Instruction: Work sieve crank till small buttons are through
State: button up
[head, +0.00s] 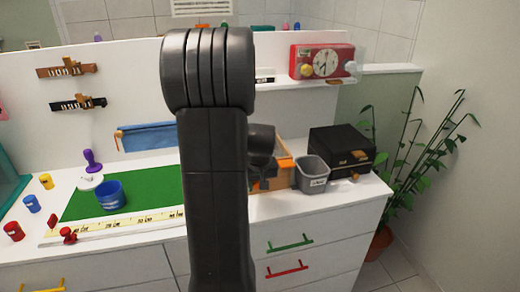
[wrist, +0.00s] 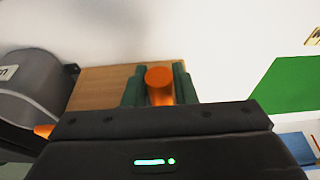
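The sieve is a light wooden box (head: 284,147) with an orange part on its front, on the white counter and partly hidden by my arm. Its wooden top also shows in the wrist view (wrist: 100,88). An orange crank knob (wrist: 159,85) stands between the two dark green fingertips of my gripper (wrist: 160,88). The fingers look closed against both its sides. In the head view my gripper (head: 263,182) is at the left of the box, mostly behind my arm. The small buttons and the inside of the sieve are not visible.
A grey labelled bin (head: 313,175) stands just right of the sieve, with a black box (head: 341,150) behind it. A green mat (head: 150,190) with a blue cup (head: 111,195) and a yellow ruler (head: 112,226) lies left. A red clock radio (head: 322,62) sits on the shelf above.

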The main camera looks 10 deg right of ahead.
jog(key=shift+a, duration=0.1)
jog(key=shift+a, duration=0.9)
jog(key=shift+o, duration=0.9)
jog(key=shift+a, duration=0.4)
jog(key=shift+d, duration=0.75)
jog(key=shift+c, duration=0.9)
jog(key=shift+o, duration=0.3)
jog(key=shift+d, duration=0.3)
jog(key=o, duration=1.1)
jog(key=d, duration=0.2)
jog(key=shift+d, duration=0.3)
jog(key=shift+o, duration=0.2)
